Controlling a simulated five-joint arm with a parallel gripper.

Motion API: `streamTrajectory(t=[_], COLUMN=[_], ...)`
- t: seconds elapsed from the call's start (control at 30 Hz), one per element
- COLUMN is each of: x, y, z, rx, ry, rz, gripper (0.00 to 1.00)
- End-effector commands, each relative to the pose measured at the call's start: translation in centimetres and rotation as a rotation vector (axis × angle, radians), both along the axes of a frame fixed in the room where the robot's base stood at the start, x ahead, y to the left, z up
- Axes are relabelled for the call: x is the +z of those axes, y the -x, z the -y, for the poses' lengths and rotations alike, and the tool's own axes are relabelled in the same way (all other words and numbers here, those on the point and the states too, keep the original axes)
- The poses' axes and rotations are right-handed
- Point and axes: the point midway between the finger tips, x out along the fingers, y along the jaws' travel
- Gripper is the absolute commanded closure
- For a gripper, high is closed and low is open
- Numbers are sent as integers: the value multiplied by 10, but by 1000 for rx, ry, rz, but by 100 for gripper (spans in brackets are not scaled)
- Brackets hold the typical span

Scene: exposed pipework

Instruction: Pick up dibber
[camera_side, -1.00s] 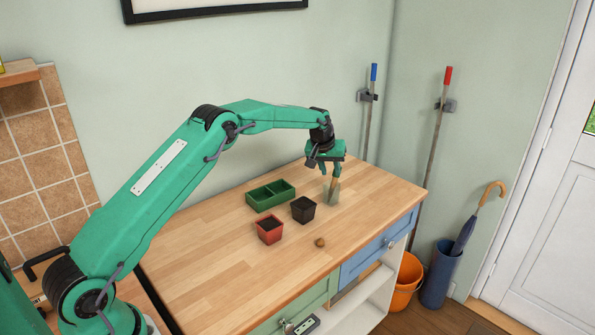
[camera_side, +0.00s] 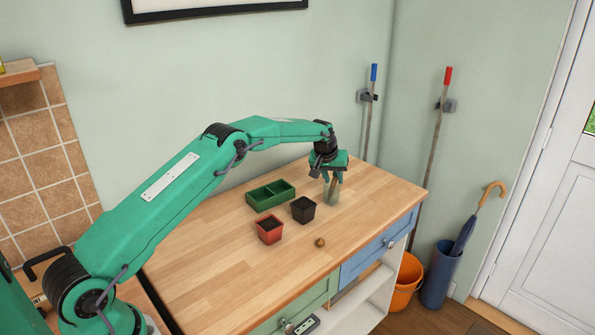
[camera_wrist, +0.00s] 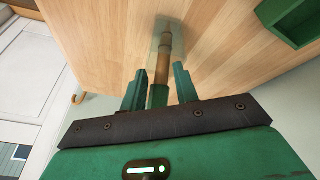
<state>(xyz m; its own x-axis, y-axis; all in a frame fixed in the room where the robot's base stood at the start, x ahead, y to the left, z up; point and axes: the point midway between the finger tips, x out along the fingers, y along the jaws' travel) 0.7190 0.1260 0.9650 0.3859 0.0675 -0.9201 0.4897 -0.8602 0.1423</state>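The dibber (camera_wrist: 161,70) is a slim brown stick standing in a clear glass (camera_side: 331,197) at the back right of the worktop. In the wrist view a green end of it shows nearest my gripper, and its far end is inside the glass (camera_wrist: 167,28). My gripper (camera_side: 334,178) is over the glass, pointing down. In the wrist view my gripper (camera_wrist: 158,85) is open, with one finger on each side of the dibber and a gap on both sides. In the side view the fingers partly hide the dibber.
A black pot (camera_side: 303,210), a red pot with soil (camera_side: 269,231) and a green two-part tray (camera_side: 270,195) stand left of the glass. A small brown bulb-like object (camera_side: 320,242) lies near the front edge. The worktop's right end is clear.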

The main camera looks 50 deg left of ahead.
Motion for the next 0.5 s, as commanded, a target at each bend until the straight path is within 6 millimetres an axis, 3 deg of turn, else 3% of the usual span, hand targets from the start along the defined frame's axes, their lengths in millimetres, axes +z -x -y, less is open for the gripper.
streamTrajectory(t=[0.03, 0.13, 0.3, 0.5], x=[-9, -10, -10, -10], y=[3, 3, 4, 4], z=[1, 1, 0, 0], rx=[0, 0, 0, 1], ry=[2, 3, 3, 4], rz=[-15, -17, -18, -19], gripper=[70, 70, 100, 100])
